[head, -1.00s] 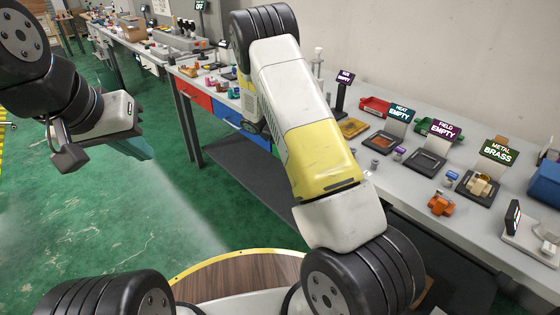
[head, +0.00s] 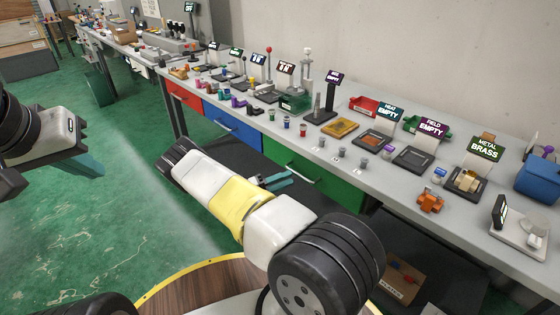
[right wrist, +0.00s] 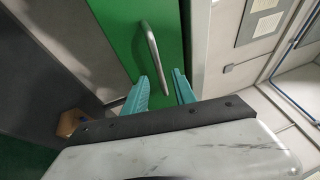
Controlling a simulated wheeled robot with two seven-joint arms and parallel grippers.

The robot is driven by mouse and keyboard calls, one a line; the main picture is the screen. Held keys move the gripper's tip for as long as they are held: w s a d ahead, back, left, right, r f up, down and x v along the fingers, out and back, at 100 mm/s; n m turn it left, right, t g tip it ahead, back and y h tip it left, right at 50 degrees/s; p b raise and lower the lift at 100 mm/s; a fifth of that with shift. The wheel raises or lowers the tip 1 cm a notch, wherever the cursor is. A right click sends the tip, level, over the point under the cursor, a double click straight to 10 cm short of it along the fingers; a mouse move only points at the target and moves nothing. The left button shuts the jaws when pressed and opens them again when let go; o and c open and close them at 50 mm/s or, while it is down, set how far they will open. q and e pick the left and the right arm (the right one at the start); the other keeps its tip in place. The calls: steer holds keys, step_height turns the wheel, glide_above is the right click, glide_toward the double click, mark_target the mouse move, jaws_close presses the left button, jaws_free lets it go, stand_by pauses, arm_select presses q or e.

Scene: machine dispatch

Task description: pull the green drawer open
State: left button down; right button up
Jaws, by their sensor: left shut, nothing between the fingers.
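The green drawer (head: 335,190) sits under the front edge of the long bench, its front looking flush with the bench. Its silver bar handle also shows in the right wrist view (right wrist: 155,55), on the green front. My right gripper (head: 279,180) is in front of the drawer, near the handle. My left gripper (head: 88,165) is shut and empty at the left, over the green floor, far from the drawer.
A blue drawer (head: 232,128) and a red drawer (head: 184,95) are to the left of the green one. The bench top (head: 400,187) carries trays, signs and small parts. A cardboard box (head: 398,278) lies low under the bench.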

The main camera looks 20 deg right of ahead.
mark_target(299, 174)
steer(key=shift+d+r, duration=0.25)
steer(key=shift+d, duration=1.1)
steer(key=shift+d+r, duration=0.2)
steer(key=shift+d, duration=1.15)
jaws_close()
